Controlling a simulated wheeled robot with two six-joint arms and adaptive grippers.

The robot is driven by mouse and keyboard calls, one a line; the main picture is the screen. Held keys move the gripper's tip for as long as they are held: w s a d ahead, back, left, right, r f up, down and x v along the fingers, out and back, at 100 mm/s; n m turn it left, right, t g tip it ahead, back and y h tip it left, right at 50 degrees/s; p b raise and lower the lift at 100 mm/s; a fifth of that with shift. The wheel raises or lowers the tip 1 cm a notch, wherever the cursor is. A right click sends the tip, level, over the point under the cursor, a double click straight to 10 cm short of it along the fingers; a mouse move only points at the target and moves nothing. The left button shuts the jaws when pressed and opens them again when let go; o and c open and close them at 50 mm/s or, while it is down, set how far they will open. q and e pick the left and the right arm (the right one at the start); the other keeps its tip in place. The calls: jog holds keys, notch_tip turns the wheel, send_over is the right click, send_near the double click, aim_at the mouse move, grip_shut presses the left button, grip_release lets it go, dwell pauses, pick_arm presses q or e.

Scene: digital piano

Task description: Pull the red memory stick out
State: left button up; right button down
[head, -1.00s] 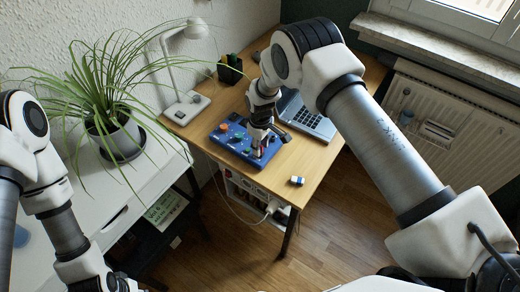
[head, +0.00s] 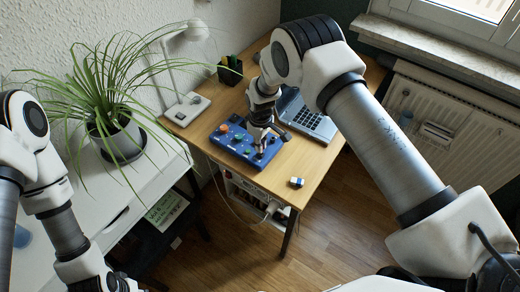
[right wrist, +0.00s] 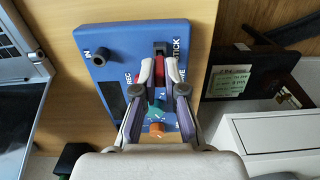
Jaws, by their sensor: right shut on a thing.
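The blue panel (head: 228,147) lies on the wooden desk and fills the middle of the right wrist view (right wrist: 122,55). My right gripper (right wrist: 160,72) is shut on the red memory stick (right wrist: 160,64), which shows between its fingertips. A black part (right wrist: 159,47) lies just beyond the stick, beside the "STICK" lettering. I cannot tell whether the stick is still seated there. In the head view my right gripper (head: 262,147) is over the panel's right part and hides the stick. My left arm ends at the lower left edge, and its fingers do not show.
A black knob (right wrist: 104,39) stands on the panel, with green (right wrist: 155,110) and orange (right wrist: 157,129) knobs between and below the fingers. A laptop (head: 307,120) is close on the right. A small blue-and-white block (head: 297,182) lies near the desk's front edge. A lamp (head: 188,108) stands behind left.

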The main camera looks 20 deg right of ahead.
jog(key=shift+r, duration=0.4)
jog(key=shift+r+p, duration=1.7)
jog(key=shift+r, duration=0.7)
